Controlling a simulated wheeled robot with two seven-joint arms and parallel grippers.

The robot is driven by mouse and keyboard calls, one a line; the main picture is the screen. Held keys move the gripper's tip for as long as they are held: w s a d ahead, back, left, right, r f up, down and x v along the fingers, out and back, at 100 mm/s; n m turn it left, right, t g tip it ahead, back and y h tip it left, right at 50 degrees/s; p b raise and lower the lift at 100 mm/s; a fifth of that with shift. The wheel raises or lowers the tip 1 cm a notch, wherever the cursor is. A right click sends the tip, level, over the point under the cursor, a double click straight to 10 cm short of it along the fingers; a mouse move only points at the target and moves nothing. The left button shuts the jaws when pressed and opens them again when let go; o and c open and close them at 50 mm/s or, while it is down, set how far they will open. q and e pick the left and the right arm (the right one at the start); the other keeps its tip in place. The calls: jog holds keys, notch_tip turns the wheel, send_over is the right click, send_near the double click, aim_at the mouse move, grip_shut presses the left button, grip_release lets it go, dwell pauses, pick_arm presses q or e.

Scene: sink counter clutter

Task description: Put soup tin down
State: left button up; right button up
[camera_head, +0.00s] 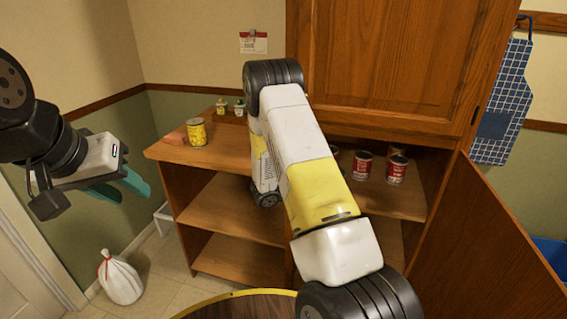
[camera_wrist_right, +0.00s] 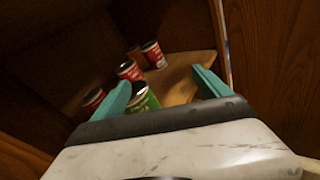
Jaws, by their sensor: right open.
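Red-and-white tins (camera_head: 361,165) stand on the upper shelf of the open cabinet in the head view. Several red tins also show in the right wrist view (camera_wrist_right: 130,70). A green tin (camera_wrist_right: 146,101) is just inside the left-hand finger there, its lower part hidden by my gripper. I cannot tell if they touch, or which tin is the soup tin. My right gripper (camera_wrist_right: 162,84) is open, its teal fingers apart over the shelf; my right arm hides it in the head view. My left gripper (camera_head: 119,187) is open and empty at the left, away from the cabinet.
A yellow tin (camera_head: 196,132) and small jars (camera_head: 222,106) stand on the counter top (camera_head: 222,152). The wooden cabinet door (camera_head: 500,245) swings open at the right. A white bag (camera_head: 120,279) sits on the floor. The lower left shelves (camera_head: 235,210) look empty.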

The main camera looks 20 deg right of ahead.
jog(key=s+a+r+m+g+y, duration=0.4)
jog(key=s+r+m+y, duration=0.4)
jog(key=s+r+m, duration=0.4)
jog(key=s+a+r+m+t+y, duration=0.2)
jog(key=s+a+r+y, duration=0.3)
jog(key=a, duration=0.4)
jog(key=s+a+r+m+t+y, duration=0.3)
jog(key=s+a+r+t+y, duration=0.2)
jog(key=s+a+r, duration=0.2)
jog(key=shift+s+a+r, duration=0.35)
jog(key=shift+a, duration=0.9)
